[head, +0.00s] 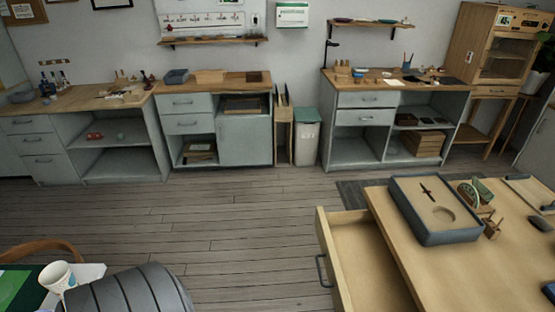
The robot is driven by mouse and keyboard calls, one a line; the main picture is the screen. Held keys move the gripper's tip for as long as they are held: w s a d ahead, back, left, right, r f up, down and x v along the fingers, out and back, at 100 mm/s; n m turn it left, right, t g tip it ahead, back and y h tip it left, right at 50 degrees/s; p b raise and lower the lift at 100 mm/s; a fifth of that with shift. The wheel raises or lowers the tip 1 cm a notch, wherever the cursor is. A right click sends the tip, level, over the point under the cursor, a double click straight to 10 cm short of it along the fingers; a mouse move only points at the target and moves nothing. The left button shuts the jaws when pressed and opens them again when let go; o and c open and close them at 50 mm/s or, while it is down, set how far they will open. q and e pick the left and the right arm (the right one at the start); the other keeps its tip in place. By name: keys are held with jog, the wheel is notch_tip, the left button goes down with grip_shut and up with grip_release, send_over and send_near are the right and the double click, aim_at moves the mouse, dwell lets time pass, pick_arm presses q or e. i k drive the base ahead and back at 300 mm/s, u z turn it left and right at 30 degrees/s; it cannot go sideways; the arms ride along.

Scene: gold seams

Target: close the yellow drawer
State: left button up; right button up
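The yellow drawer (333,257), in pale yellow wood, is pulled out from the left side of the wooden table (480,265) at the lower right of the head view. Its dark handle (322,270) is on the front panel, facing left. The visible part of its inside looks empty, and its near end is cut off by the bottom edge of the picture. Neither of my grippers is in view.
A grey tray (408,218) with a dark tool stands on the table's far left corner. Open wooden floor (230,225) lies left of the drawer. A dark ribbed rounded thing (130,290) and a paper cup (57,276) are at lower left. Cabinets (215,125) line the wall.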

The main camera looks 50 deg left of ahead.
aim_at(363, 275)
jog(key=u, duration=1.1)
jog(key=k, duration=0.45)
jog(key=z, duration=0.7)
jog(key=i, duration=0.6)
jog(key=u, duration=0.3)
